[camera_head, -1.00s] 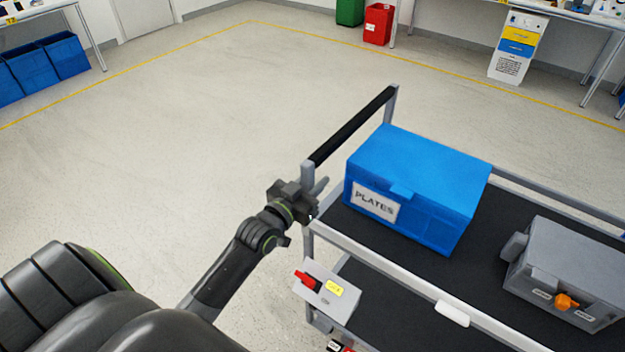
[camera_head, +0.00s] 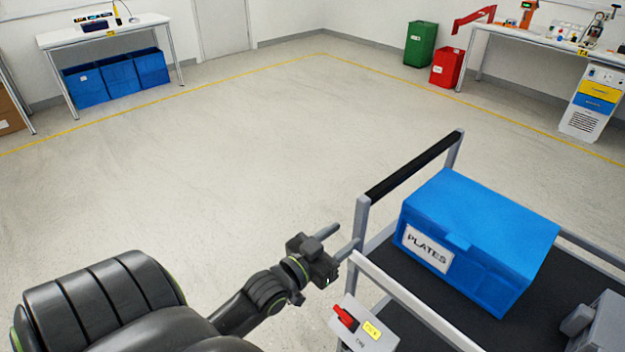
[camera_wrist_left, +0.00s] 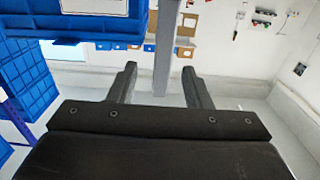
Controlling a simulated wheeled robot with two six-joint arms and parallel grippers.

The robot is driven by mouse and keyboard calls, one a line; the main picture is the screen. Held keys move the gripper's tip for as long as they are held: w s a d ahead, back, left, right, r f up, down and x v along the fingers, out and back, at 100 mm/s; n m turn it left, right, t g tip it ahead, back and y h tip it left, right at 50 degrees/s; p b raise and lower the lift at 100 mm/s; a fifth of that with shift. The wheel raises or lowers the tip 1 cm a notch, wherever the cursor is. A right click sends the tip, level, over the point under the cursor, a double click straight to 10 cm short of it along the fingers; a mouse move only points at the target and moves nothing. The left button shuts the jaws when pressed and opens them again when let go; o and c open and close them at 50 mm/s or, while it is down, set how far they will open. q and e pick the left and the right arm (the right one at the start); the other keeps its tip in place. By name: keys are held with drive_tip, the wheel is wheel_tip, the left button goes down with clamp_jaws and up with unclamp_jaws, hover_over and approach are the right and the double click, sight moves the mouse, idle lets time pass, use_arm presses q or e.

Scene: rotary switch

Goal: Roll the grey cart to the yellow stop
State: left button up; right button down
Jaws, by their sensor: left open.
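The grey cart (camera_head: 405,290) stands at the lower right with a dark upper shelf, grey frame and black push bar (camera_head: 415,165). My left gripper (camera_head: 343,239) is open beside the cart's near-left corner post (camera_head: 361,220), its fingers pointing at it. In the left wrist view, a grey post (camera_wrist_left: 166,50) shows in the gap between the two open fingers (camera_wrist_left: 158,82); I cannot tell how deep it sits. A grey box with a red lever (camera_head: 345,317) and a yellow label is on the cart's near end. I see no yellow stop. My right gripper is not in view.
A blue box marked PLATES (camera_head: 475,245) and a grey case (camera_head: 600,325) ride on the cart. Open floor (camera_head: 220,150) lies left, edged by a yellow line (camera_head: 420,84). Green (camera_head: 420,45) and red (camera_head: 446,67) bins, workbenches and blue crates (camera_head: 118,73) stand along the walls.

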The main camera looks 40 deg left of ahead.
use_arm(q)
drive_tip(key=s, duration=0.8)
drive_tip(key=shift+a, duration=0.25)
